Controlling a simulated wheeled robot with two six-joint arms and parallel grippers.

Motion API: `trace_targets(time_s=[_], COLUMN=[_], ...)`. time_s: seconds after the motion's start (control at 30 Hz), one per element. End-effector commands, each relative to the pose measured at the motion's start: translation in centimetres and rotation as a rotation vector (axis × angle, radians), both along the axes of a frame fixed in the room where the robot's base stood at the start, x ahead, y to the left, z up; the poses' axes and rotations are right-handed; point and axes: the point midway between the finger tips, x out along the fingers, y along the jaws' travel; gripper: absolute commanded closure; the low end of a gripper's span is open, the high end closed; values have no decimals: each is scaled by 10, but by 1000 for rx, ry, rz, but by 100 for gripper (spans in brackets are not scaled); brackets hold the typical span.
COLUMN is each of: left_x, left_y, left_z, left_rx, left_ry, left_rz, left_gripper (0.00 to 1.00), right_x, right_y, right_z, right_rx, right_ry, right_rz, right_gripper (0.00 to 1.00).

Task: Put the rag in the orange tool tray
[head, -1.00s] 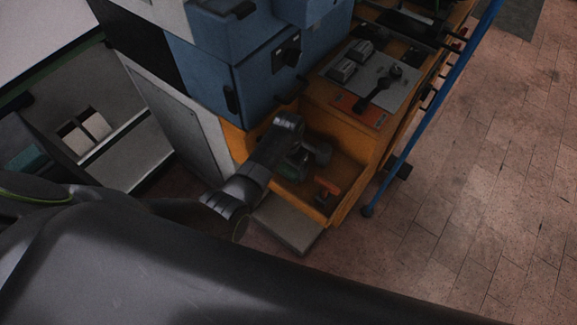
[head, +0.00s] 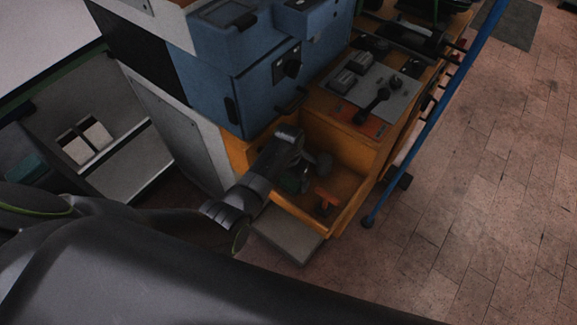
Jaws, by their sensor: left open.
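The orange tool tray (head: 350,158) is an open orange compartment low on the machine's front. My left gripper (head: 307,173) is over the tray's left part, its fingers open and pointing down into it. A dark green patch (head: 292,184) shows just under the gripper inside the tray. It may be the rag, but the gripper covers most of it and I cannot tell whether it touches the fingers. My right gripper is not in view.
A small orange-red tool (head: 326,197) lies in the tray's front part. A grey step (head: 287,234) sits below the tray. Blue machine housing (head: 262,85) rises behind, and a blue rail (head: 428,122) runs on the right.

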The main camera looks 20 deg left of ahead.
Motion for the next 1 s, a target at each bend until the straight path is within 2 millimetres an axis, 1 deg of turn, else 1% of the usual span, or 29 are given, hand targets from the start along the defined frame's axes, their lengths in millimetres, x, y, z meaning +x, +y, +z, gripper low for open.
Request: trace_targets(time_s=[0.17,0.4,0.6,0.7,0.8,1.0], left_x=[0,1,1,0,0,0], left_y=[0,-1,-1,-1,-1,-1], left_z=[27,73,102,111,115,116], left_rx=[-1,-1,-1,-1,-1,-1], left_ry=[-3,-4,-2,-1,0,0], left_rz=[1,0,-1,-1,-1,-1], left_gripper=[0,0,0,0,0,0], right_x=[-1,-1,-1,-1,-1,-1], right_y=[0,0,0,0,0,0], right_z=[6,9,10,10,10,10], right_rx=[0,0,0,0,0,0], right_ry=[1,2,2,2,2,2], right_rz=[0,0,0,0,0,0], right_gripper=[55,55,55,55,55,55])
